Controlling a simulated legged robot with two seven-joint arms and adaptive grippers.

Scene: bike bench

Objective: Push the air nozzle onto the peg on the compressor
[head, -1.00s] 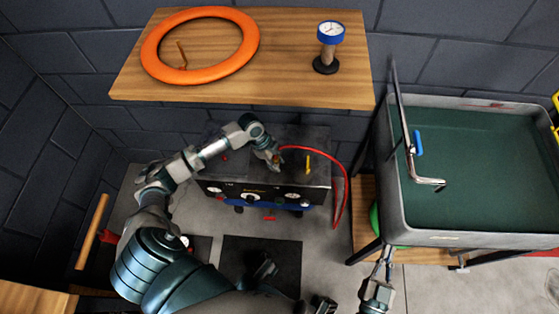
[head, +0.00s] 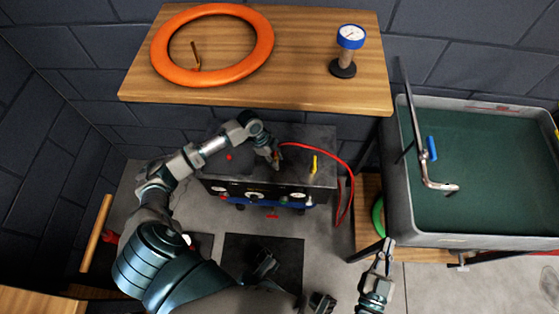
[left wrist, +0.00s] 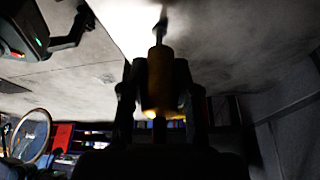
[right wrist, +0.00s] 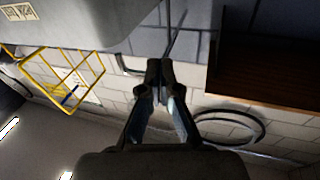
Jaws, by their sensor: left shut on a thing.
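The compressor (head: 235,178) is a black box with gauges on its front, standing on the floor below the wooden bench. A yellow upright peg-like piece (head: 314,164) stands on its top at the right. My left gripper (head: 276,160) is over the middle of the compressor top, left of that piece. In the left wrist view it is shut on the yellow air nozzle (left wrist: 160,80), with a thin dark part beyond its end. A red hose (head: 335,160) loops right from near this gripper. The nozzle's contact with the compressor cannot be told. My right gripper (right wrist: 160,70) is shut and empty.
The wooden bench (head: 300,85) above the compressor holds an orange ring (head: 262,62) and a blue-topped gauge (head: 350,38). A grey basin with a green inside (head: 480,180) stands at the right. A wooden handle (head: 96,233) is at the left.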

